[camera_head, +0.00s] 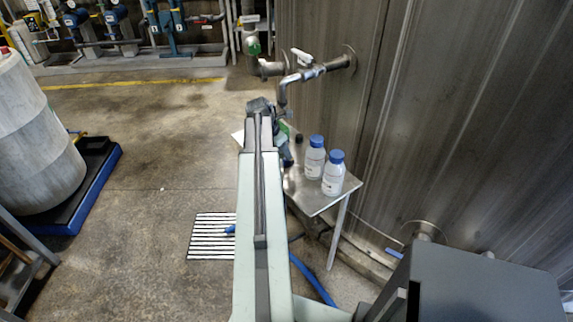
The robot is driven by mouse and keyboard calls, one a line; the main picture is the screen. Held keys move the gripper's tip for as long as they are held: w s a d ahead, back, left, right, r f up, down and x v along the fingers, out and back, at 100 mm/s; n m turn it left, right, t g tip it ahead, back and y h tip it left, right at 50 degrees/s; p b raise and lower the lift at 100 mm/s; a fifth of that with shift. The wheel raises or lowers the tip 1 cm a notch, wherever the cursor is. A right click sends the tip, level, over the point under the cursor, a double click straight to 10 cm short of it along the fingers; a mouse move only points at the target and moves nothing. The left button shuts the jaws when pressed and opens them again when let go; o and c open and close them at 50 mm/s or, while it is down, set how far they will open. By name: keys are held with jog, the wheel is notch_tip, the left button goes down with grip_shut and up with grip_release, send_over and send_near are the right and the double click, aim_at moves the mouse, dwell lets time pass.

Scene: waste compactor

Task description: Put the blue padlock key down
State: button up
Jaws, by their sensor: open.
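My arm reaches forward over the small metal side table (315,205). My gripper (286,152) is at its far end, over the left part of the tabletop, small and partly hidden by my own arm. Its jaws are open. I cannot make out the blue padlock key; it may be hidden behind the arm or too small to see.
Two white bottles with blue caps, a nearer one (333,174) and a farther one (314,157), stand on the table. A tap (305,72) juts from the metal wall above. A blue hose (313,281) lies below, beside a floor grate (208,236). Open floor lies left.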

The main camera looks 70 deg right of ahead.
jog(key=b+x, duration=0.5)
jog(key=shift+f, duration=0.3)
jog(key=shift+r, duration=0.2)
grip_shut()
